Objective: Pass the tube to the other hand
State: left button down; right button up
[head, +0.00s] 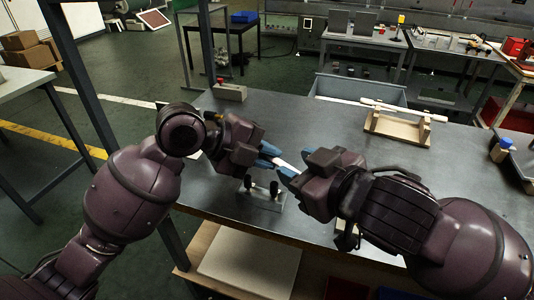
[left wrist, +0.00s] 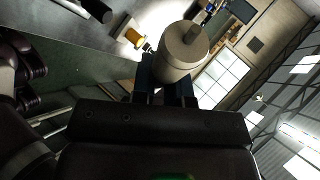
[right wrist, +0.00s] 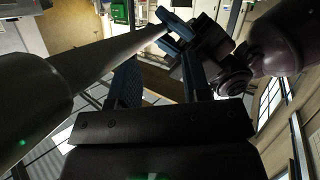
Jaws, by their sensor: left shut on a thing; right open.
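My left gripper (head: 268,154) is shut on a pale tube (head: 287,163), of which only a short white piece shows between the two grippers in the head view. The left wrist view shows the tube's round end with a small nub (left wrist: 182,52) above the blue fingers (left wrist: 165,88). My right gripper (head: 288,176) is open, close beside the left one. In the right wrist view the tube (right wrist: 105,58) runs from the left edge to the left gripper's fingers (right wrist: 176,28). It passes beside the right gripper's open fingers (right wrist: 160,70); contact cannot be told.
A small grey stand with black knobs (head: 262,200) is on the dark table (head: 290,115) below the grippers. A wooden rack (head: 397,128) bearing a white rod (head: 402,110) stands at right. A blue-capped item (head: 503,145) is farther right. A red-button box (head: 230,92) stands at the back left.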

jog(key=s+a+f+m+y, duration=0.2)
jog(key=s+a+f+m, duration=0.15)
jog(key=s, duration=0.25)
jog(key=s+d+f+m+h, duration=0.1)
jog(key=d+f+m, duration=0.1)
jog(key=f, duration=0.6)
jog(key=s+d+f+m+h, duration=0.1)
jog(key=d+f+m, duration=0.1)
jog(key=f, duration=0.5)
jog(key=s+d+f+h, duration=0.4)
jog(key=d+f, duration=0.4)
jog(key=d, duration=0.4)
jog(key=s+d+f+m+h, duration=0.1)
jog(key=s+d+f+h, duration=0.3)
jog(key=s+d+f, duration=0.3)
jog(key=d+f, duration=0.1)
jog(key=d, duration=0.4)
jog(key=shift+f+g+h, duration=0.3)
jog(key=shift+f+h, duration=0.05)
jog(key=shift+h, duration=0.05)
